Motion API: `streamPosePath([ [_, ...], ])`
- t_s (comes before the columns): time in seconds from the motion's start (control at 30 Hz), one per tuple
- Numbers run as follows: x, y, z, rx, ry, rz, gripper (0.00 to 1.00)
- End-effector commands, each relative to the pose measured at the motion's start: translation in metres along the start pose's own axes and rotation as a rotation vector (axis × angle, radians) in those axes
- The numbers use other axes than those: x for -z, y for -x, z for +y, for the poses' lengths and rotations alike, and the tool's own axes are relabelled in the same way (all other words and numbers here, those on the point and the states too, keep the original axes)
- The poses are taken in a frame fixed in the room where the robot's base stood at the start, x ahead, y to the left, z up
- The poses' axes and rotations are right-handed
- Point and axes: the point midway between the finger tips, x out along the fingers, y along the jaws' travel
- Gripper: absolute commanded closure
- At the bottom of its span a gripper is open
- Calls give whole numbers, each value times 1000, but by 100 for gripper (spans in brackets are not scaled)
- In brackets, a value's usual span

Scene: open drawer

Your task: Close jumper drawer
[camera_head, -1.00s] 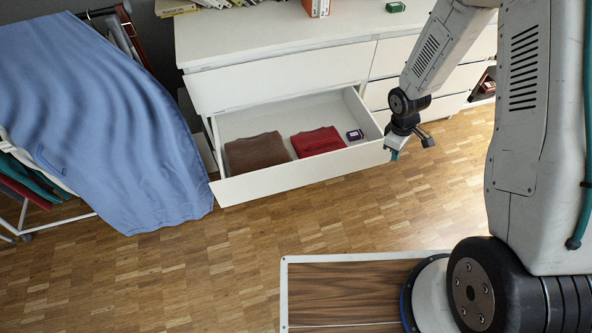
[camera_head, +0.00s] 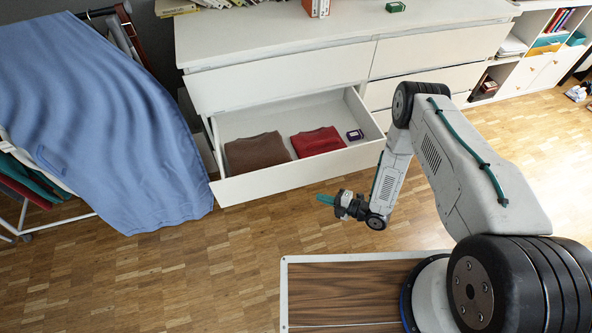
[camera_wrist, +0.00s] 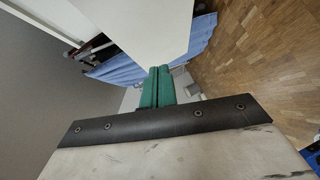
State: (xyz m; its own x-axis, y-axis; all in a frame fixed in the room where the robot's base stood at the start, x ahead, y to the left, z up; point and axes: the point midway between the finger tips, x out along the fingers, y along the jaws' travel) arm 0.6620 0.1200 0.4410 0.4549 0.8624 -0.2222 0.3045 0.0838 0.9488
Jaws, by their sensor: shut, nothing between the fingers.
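The jumper drawer (camera_head: 300,177) is open, pulled out from the left half of the white dresser (camera_head: 290,75). Inside lie a folded brown jumper (camera_head: 257,152), a folded red jumper (camera_head: 318,141) and a small dark blue box (camera_head: 355,135). My gripper (camera_head: 325,199) is in front of the drawer and apart from it in the head view, over the floor, pointing left. Its teal fingers are together and empty. In the wrist view my gripper (camera_wrist: 157,87) shows its green fingers side by side, with a white surface beyond them.
A blue cloth (camera_head: 110,130) hangs over a clothes rack at the left, close to the drawer's left end. A shelf unit (camera_head: 535,60) stands at the right. Wooden floor (camera_head: 240,235) is clear in front of the drawer.

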Motion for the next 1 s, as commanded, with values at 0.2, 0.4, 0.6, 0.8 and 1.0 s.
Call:
streamPosePath([
  [0.2, 3, 3, 47, -225, 202, 15, 100],
  [0.4, 4, -11, 51, -227, 234, 14, 100],
  [0.6, 6, -50, 59, -227, 235, 16, 100],
  [0.8, 7, -91, 69, -227, 234, 14, 100],
  [1.0, -12, -113, 78, -227, 232, 9, 100],
])
